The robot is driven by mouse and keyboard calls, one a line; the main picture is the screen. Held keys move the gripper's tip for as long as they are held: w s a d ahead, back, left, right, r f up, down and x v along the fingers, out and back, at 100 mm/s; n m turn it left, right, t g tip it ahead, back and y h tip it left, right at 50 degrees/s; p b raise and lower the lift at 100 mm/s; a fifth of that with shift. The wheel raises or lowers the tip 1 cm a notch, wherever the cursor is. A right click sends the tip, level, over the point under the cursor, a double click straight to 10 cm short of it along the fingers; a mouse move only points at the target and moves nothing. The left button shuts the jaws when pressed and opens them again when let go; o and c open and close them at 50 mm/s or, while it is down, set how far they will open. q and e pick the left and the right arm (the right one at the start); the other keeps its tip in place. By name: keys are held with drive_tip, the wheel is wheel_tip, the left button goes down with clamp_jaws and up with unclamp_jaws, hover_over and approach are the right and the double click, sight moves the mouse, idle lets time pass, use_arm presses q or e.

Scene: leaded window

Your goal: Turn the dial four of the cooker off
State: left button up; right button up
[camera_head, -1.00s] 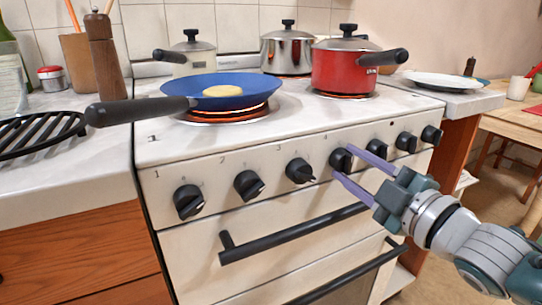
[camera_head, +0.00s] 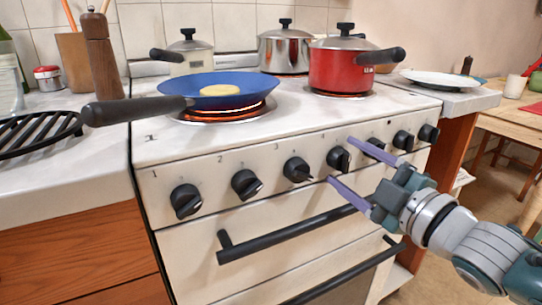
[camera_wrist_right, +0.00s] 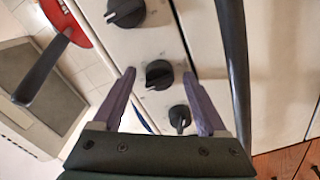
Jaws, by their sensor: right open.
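The white cooker (camera_head: 290,205) has a row of black dials along its front panel. Dial four (camera_head: 338,159) is the fourth from the left, a round black knob with a bar across it. My right gripper (camera_head: 340,160) is open, with its two purple fingers pointing at dial four from the lower right. In the right wrist view dial four (camera_wrist_right: 159,74) sits between the spread fingertips of the gripper (camera_wrist_right: 158,73). Whether the fingers touch it I cannot tell. My left gripper is not in view.
Dial three (camera_head: 297,169) and dial five (camera_head: 374,148) flank it closely. A dark oven handle (camera_head: 290,232) runs below the dials. On the hob stand a blue pan (camera_head: 205,86) over a glowing ring, a red pot (camera_head: 335,70) and other pots.

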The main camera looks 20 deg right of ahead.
drive_tip(key=s+p, duration=0.1)
drive_tip(key=s, duration=0.9)
drive_tip(key=shift+d+p, duration=0.4)
